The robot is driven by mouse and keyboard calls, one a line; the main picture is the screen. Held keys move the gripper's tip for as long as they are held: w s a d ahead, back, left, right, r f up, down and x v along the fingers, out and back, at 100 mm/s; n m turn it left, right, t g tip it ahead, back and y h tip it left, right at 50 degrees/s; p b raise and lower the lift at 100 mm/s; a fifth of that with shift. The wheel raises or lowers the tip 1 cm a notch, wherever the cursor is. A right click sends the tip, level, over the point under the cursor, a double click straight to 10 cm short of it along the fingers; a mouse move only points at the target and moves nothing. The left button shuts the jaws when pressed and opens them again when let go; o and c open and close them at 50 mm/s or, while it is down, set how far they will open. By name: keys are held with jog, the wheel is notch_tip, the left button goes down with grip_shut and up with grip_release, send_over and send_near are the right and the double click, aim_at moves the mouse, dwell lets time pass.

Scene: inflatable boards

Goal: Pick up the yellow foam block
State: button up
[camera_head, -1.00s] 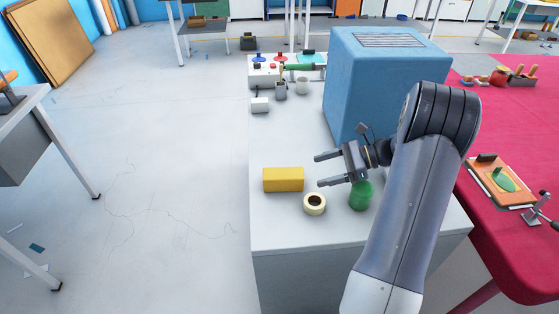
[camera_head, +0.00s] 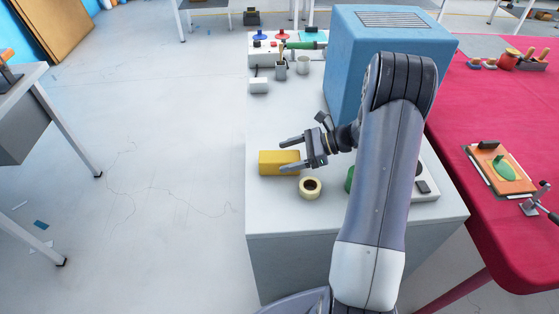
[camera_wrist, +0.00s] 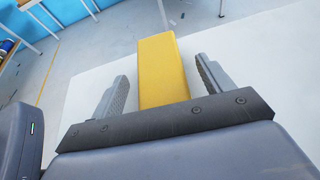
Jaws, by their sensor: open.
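The yellow foam block (camera_head: 270,162) lies on the grey-white table (camera_head: 262,213) near its left edge. My gripper (camera_head: 282,154) is open, and its fingers point left at the block's right end. In the wrist view the yellow foam block (camera_wrist: 164,65) sits between the two spread fingers of my gripper (camera_wrist: 166,82), with its far end reaching out past them. The block's near end is cut off from view by the gripper's dark palm bar. I cannot tell whether the fingers touch the block.
A cream tape roll (camera_head: 310,187) lies just in front of the gripper. A green object (camera_head: 350,180) is partly hidden behind my arm. A large blue box (camera_head: 345,70) stands behind. A white block (camera_head: 258,86) and grey cups (camera_head: 281,70) stand farther back. The table's left edge is close to the block.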

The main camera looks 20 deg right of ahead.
jog(key=shift+x, duration=0.75)
jog(key=c, duration=1)
jog(key=shift+r, duration=0.1)
jog(key=shift+r, duration=0.1)
